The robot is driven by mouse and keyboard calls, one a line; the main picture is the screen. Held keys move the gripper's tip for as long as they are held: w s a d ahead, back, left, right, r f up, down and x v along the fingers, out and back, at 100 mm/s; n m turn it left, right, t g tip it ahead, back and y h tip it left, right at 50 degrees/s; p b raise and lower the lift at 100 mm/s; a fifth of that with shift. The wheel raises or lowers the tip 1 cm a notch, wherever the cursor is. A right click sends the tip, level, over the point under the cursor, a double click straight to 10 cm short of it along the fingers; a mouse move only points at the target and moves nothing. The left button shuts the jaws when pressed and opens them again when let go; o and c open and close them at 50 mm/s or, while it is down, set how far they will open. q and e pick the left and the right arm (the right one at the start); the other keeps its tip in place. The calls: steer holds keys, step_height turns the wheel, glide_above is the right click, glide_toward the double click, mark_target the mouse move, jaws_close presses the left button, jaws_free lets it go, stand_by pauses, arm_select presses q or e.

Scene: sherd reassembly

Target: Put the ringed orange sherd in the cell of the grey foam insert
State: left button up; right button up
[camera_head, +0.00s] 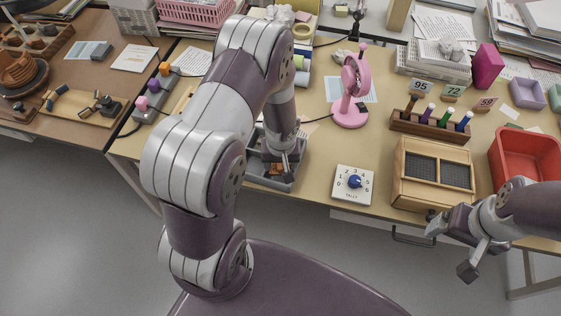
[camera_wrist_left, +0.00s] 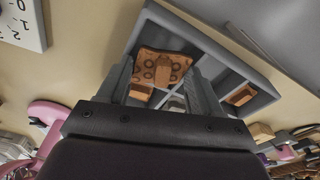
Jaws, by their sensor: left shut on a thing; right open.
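The ringed orange sherd (camera_wrist_left: 163,66), marked with dark rings, is between the fingers of my left gripper (camera_wrist_left: 162,88). My left gripper is shut on it, over the grey foam insert (camera_wrist_left: 264,98). In the head view the same gripper (camera_head: 281,168) is inside the insert's outline, and the insert's rim (camera_head: 299,172) shows beside it. I cannot tell whether the sherd touches the insert. Another orange piece (camera_wrist_left: 240,95) lies in a cell at the right. My arm hides much of the insert in the head view. My right gripper (camera_head: 451,247) is open and empty near the front edge.
A white dial box (camera_head: 353,184) stands right of the insert. A wooden case with dark mesh panels (camera_head: 435,172) and a red bin (camera_head: 527,158) are further right. A pink fan-like object (camera_head: 352,92) stands behind. Bare table lies between insert and dial box.

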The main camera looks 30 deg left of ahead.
mark_target(281, 166)
arm_select(q)
steer(key=shift+s+d+f+b, duration=0.1)
steer(key=shift+s+f+b, duration=0.25)
steer(key=shift+f+b, duration=0.3)
steer(key=o, duration=1)
steer(key=shift+s, duration=0.15)
steer(key=shift+o, duration=0.2)
steer(key=shift+s, duration=0.15)
arm_select(e)
steer(key=shift+s+f, duration=0.45)
steer(key=shift+f, duration=0.15)
arm_select(q)
steer(key=r+p, duration=0.1)
steer(key=r, duration=0.1)
steer(key=w+r+p, duration=0.1)
steer(key=r, duration=0.2)
steer(key=s+d+r+m, duration=0.2)
steer(key=s+r+m, duration=0.1)
steer(key=r, duration=0.5)
steer(key=s+d+r+m+p, duration=0.1)
steer(key=s+d+r+m, duration=0.1)
steer(key=s+r, duration=0.3)
step_height(281, 166, up, 3)
steer(key=shift+s+d+m+h, duration=0.3)
steer(key=shift+d+m+h, duration=0.1)
steer(key=shift+d, duration=0.1)
arm_select(e)
steer(key=r, duration=0.1)
steer(key=w+r, duration=0.1)
steer(key=r, duration=0.1)
